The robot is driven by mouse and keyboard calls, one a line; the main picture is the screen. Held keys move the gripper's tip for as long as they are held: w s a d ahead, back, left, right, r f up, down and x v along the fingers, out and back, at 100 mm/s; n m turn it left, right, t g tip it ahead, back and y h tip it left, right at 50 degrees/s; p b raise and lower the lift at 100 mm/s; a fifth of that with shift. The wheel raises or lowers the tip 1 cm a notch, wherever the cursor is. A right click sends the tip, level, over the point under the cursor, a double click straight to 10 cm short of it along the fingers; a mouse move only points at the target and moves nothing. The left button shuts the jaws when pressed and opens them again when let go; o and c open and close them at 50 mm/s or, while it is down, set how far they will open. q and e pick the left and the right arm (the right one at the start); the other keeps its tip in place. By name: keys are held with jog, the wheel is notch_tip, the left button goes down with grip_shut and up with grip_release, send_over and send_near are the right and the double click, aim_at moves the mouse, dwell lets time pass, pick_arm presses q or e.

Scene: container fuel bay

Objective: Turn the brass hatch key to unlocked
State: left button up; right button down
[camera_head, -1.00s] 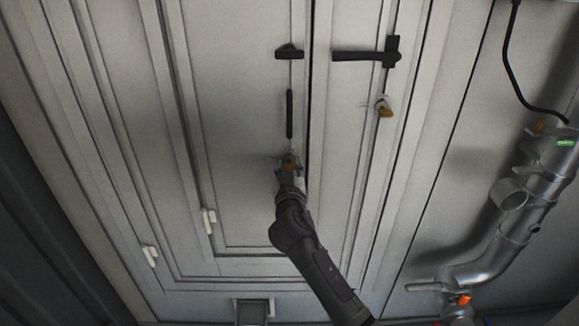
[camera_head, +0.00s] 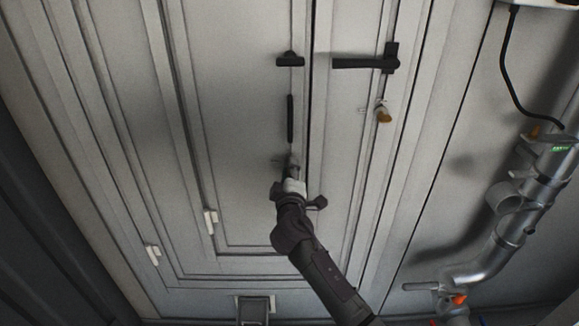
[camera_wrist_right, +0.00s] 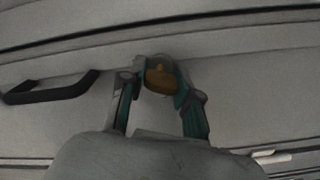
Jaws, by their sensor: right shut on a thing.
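The brass key (camera_wrist_right: 161,80) shows in the right wrist view as a rounded brass piece against the pale hatch panel. My right gripper (camera_wrist_right: 158,68) is shut on it, one finger on each side. In the head view my right gripper (camera_head: 292,166) reaches up to the panel (camera_head: 235,130), just below a black vertical handle (camera_head: 290,118); the key there is hidden by the gripper. A second brass-coloured knob (camera_head: 383,115) sits on the panel to the right, apart from my gripper. My left gripper is not in view.
A black latch (camera_head: 290,59) and a black lever handle (camera_head: 365,63) are above. White hinges (camera_head: 210,222) are at lower left. A silver pipe (camera_head: 510,225) and a black cable (camera_head: 510,75) run along the right side.

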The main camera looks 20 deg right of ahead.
jog(key=n+p, duration=0.1)
jog(key=n, duration=0.3)
jog(key=shift+d+r+n+p, duration=0.1)
jog(key=shift+n+p, duration=0.2)
jog(key=shift+p, duration=0.1)
dwell(0.4)
jog(key=c, duration=0.8)
grip_release()
jog(key=shift+s, duration=0.15)
jog(key=shift+s+a, duration=0.2)
jog(key=shift+s, duration=0.15)
jog(key=v, duration=1.1)
